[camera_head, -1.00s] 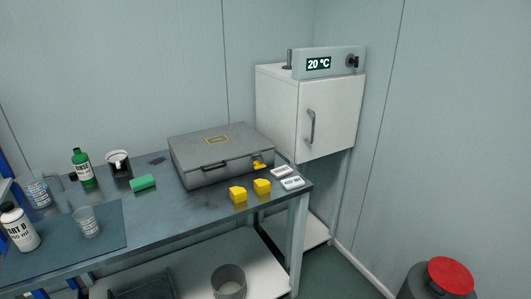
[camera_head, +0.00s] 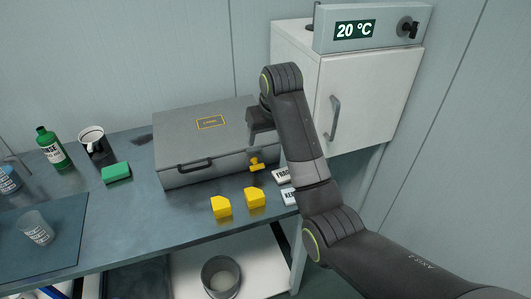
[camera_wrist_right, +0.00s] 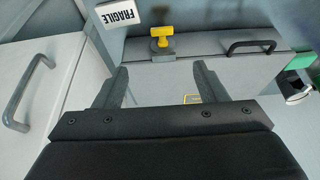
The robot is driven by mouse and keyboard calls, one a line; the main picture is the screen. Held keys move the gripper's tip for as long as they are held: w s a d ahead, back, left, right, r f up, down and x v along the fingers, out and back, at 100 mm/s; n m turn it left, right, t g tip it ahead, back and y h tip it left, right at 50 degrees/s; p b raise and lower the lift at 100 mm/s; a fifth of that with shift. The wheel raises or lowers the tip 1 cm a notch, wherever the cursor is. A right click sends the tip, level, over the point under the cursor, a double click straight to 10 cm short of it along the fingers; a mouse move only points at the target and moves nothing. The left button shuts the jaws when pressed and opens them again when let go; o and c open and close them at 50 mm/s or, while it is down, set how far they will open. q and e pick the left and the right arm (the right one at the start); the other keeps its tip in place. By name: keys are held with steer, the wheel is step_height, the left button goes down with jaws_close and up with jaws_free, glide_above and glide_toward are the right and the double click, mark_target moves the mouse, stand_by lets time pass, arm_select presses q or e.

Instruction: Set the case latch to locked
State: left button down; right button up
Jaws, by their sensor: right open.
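The grey case (camera_head: 200,140) lies closed on the table, with a dark handle (camera_head: 197,166) on its front. Its yellow latch (camera_head: 257,163) is on the front face near the right end. In the right wrist view the latch (camera_wrist_right: 162,38) shows as a yellow T-shaped piece on a small grey mount. My right gripper (camera_head: 262,128) is above the case's right end, close to the latch and apart from it. In the wrist view the right gripper (camera_wrist_right: 160,72) is open and empty, with the latch beyond its fingertips. My left gripper is out of view.
Two yellow blocks (camera_head: 238,202) and white labels, one reading FRAGILE (camera_wrist_right: 118,14), lie in front of the case. A white cabinet (camera_head: 375,95) with a handle (camera_head: 334,118) stands to the right.

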steer(key=f, duration=0.2)
glide_toward(258, 167)
steer(key=x, duration=0.6)
steer(key=shift+f, duration=0.15)
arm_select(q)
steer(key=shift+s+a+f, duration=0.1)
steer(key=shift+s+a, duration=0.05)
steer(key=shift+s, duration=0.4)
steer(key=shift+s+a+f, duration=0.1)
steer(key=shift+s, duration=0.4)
arm_select(e)
steer(key=shift+w+a+f, duration=0.1)
steer(key=shift+w+f, duration=0.1)
steer(key=shift+f, duration=0.45)
steer(key=shift+c, duration=0.2)
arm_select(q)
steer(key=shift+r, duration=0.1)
arm_select(e)
steer(key=c, duration=0.9)
